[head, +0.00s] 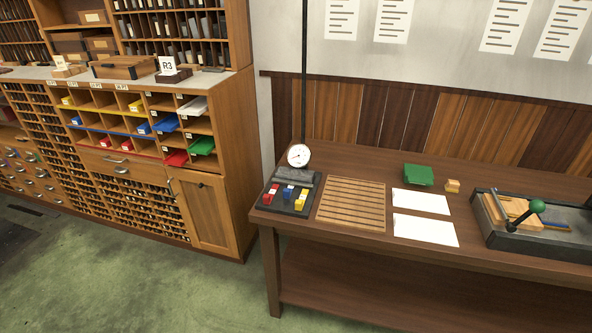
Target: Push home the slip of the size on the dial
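A round white dial (298,155) stands at the bench's left end, at the foot of a thin dark pole. Its reading is too small to make out. The wooden pigeonhole rack (160,87) at left holds coloured slips. In its right columns a white slip (194,106), a blue slip (165,124), a green slip (202,146) and a red slip (176,158) stick out of their slots. Smaller yellow slips (136,106), blue slips (144,128) and red slips (105,142) sit farther left. Slot labels are unreadable. Neither gripper is in view.
The brown bench (350,245) carries a black tray (291,193) of coloured blocks, a slatted board (352,203), white sheets (424,229), a green block (418,174) and a device with a green-knobbed lever (537,206). Green floor (130,285) before the rack is clear.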

